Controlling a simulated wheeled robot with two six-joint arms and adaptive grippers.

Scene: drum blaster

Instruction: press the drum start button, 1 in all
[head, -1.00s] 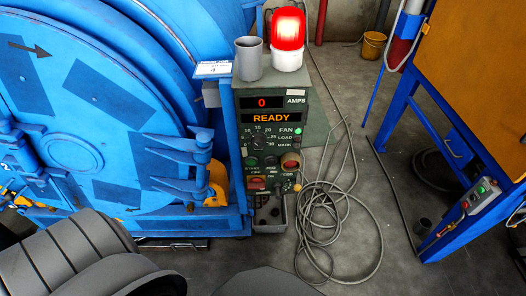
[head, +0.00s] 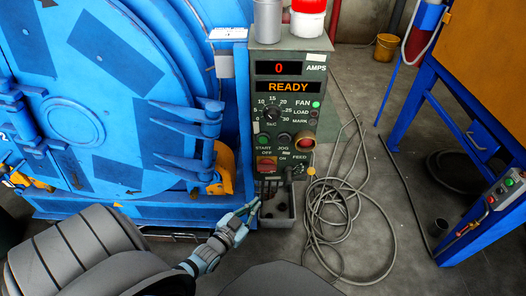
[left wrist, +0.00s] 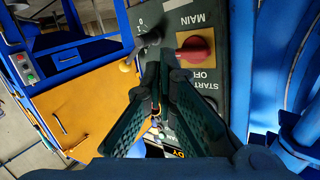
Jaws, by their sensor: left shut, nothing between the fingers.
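The dark green control panel (head: 287,120) stands right of the blue drum. Its green start button (head: 263,139), with START lettered below, is at lower left, above the red main switch (head: 266,164). The display reads READY and 0 amps. My left gripper (head: 256,206) is shut and empty, low in front of the panel, below and apart from the button. In the left wrist view, the shut left gripper (left wrist: 160,58) points at the panel near the red main switch (left wrist: 195,48). A finger hides much of the START area there. My right gripper is not in view.
The blue drum machine (head: 110,90) with hinge brackets borders the panel on the left. A grey cable coil (head: 340,215) lies on the floor to the right. A blue frame with an orange cabinet (head: 480,75) stands further right. A small open tray (head: 278,215) sits below the panel.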

